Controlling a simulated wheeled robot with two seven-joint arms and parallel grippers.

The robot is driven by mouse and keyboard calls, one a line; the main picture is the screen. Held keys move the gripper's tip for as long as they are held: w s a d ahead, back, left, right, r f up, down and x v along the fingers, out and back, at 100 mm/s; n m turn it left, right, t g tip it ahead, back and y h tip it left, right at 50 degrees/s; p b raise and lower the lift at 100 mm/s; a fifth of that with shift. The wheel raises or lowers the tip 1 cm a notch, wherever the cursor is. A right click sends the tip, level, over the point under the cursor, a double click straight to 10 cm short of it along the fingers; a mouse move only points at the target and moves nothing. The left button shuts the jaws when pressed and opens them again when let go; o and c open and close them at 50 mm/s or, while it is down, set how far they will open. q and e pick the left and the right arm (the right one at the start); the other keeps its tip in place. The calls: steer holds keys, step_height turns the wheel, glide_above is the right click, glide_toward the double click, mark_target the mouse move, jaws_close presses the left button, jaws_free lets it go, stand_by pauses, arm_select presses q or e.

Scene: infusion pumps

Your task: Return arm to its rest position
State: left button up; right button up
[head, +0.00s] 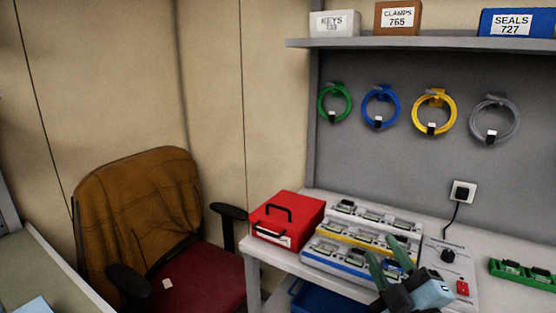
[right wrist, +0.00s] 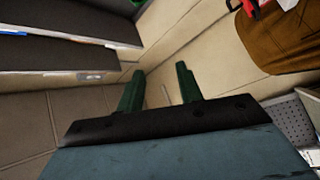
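My right gripper (head: 382,246) is at the lower middle right of the head view, in front of the rack of infusion pumps (head: 318,251) on the bench. Its two dark green fingers point up and stand apart. In the right wrist view the gripper (right wrist: 158,76) is open, with nothing between its fingers. My left gripper is not in view.
The white bench (head: 258,258) holds a red case (head: 287,219), a grey panel (head: 452,262) with a plug and a red switch, and a green rack (head: 522,272). A chair (head: 140,225) with a brown jacket stands left. Coiled cables (head: 434,111) hang behind.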

steer(key=s+d+f+m+g+h, duration=0.3)
steer(key=s+f+m+g, duration=0.2)
steer(key=f, duration=0.4)
steer(key=s+d+f+m+g+h, duration=0.2)
steer(key=s+f+m+g, duration=0.25)
steer(key=f, duration=0.45)
steer(key=s+a+f+m+g+y, duration=0.1)
steer(key=s+f+g, duration=0.3)
steer(key=s, duration=0.4)
steer(key=s+a+f+m+g, duration=0.1)
steer(key=s+f+g, duration=0.3)
steer(key=s, duration=0.4)
step_height(320, 180, down, 23)
steer(key=s+d+f+g, duration=0.2)
steer(key=s+d+f, duration=0.1)
steer(key=s+f, duration=1.4)
steer(key=shift+s+d, duration=0.2)
steer(key=shift+s, duration=0.15)
